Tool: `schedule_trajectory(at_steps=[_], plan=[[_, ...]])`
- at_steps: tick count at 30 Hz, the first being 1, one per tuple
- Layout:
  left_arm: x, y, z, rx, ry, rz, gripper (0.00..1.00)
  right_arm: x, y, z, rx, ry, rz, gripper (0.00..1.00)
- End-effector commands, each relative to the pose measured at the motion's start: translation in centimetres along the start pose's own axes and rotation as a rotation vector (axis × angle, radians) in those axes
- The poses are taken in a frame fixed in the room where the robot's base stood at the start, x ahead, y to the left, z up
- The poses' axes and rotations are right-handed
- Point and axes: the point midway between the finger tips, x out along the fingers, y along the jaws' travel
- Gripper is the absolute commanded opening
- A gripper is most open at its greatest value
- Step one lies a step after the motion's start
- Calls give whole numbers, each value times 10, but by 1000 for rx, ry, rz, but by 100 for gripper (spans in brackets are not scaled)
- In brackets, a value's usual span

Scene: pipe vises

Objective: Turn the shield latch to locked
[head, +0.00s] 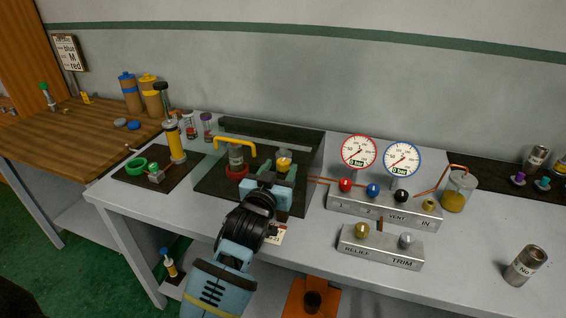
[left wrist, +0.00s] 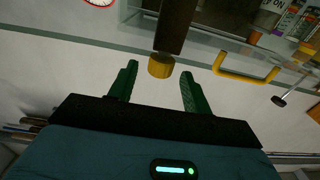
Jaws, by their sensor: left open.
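The shield is a clear pane with a yellow bar handle (head: 235,141) over the dark vise bay; the handle also shows in the left wrist view (left wrist: 245,78). What looks like the latch is a yellow round knob (left wrist: 161,66) with a dark brown bar (left wrist: 176,25) in the left wrist view. In the head view a yellow part (head: 284,158) shows just past my fingers and may be this knob. My left gripper (head: 278,172) is open and empty, its green fingers (left wrist: 157,88) on either side of the knob's line, apparently short of it. My right gripper is out of view.
A valve block (head: 385,210) with two gauges (head: 358,151) stands to the right, a smaller RELIEF and TRIM block (head: 380,249) before it. A yellow hand pump (head: 174,140) and green ring (head: 136,166) stand left.

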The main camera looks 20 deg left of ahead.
Motion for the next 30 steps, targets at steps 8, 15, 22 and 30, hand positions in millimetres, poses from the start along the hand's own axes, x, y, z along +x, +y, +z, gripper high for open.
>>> schedule_trajectory(at_steps=[8,15,22,30], plan=[[-22,0,0,-1,0,0,49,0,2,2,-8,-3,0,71],[-23,0,0,0,0,0,49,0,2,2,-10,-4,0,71],[-24,0,2,0,-3,0,49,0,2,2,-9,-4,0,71],[-69,-4,93,18,-150,25,49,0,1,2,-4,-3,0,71]])
